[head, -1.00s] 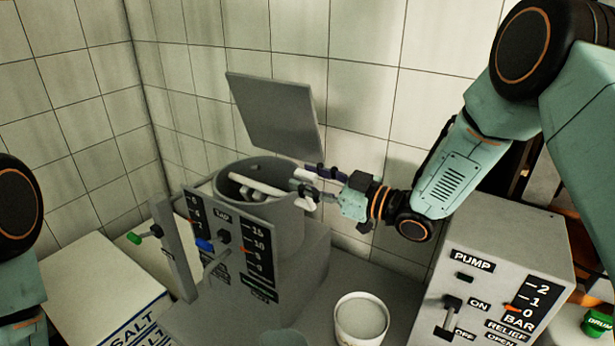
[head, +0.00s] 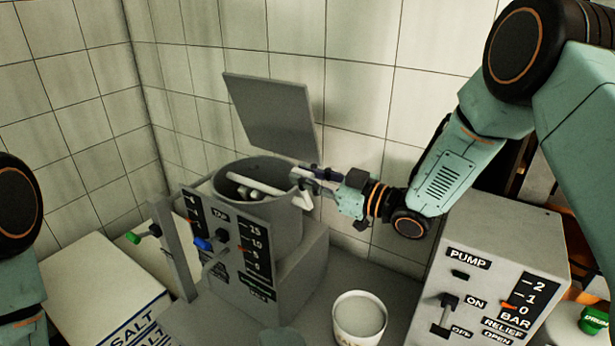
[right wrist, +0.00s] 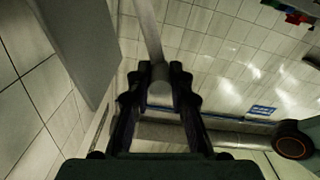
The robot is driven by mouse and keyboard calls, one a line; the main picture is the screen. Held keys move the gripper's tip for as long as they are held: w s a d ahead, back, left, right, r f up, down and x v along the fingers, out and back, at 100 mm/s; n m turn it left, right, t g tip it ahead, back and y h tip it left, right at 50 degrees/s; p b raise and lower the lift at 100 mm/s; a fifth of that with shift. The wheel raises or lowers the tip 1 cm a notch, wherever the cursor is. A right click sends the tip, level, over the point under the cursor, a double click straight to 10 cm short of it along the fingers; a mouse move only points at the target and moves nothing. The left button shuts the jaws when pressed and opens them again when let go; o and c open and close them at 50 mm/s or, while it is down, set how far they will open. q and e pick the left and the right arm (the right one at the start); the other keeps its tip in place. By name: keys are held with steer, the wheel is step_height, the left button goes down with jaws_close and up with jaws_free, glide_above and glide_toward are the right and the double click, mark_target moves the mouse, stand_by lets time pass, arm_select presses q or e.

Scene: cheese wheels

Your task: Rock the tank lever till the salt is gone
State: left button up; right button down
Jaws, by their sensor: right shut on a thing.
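The round grey tank (head: 285,212) stands by the tiled wall with its flat square lid (head: 270,115) tipped up behind it. A pale lever bar (head: 252,185) lies across the tank's mouth and reaches its right rim. My right gripper (head: 308,178) is shut on the lever's outer end at that rim. In the right wrist view, the pale rod (right wrist: 150,35) runs up from between the fingers (right wrist: 160,85). The tank's inside is mostly hidden, and I cannot tell whether salt is in it. My left gripper is out of view; only part of that arm shows.
A gauge panel (head: 232,245) with a blue tap fronts the tank. A white tub (head: 359,335) stands at its right front. A pump box (head: 483,285) with a switch is farther right. A box lettered SALT (head: 85,280) is at left.

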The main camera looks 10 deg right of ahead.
steer(key=shift+f, duration=0.1)
stand_by(0.4)
steer(key=w+d+m, duration=0.8)
steer(key=shift+m, duration=0.4)
steer(key=shift+w+d, duration=0.1)
steer(key=shift+d, duration=0.05)
stand_by(0.5)
steer(key=c, duration=1.7)
jaws_free()
steer(key=o, duration=0.5)
steer(key=shift+w, duration=0.25)
steer(key=shift+s, duration=0.1)
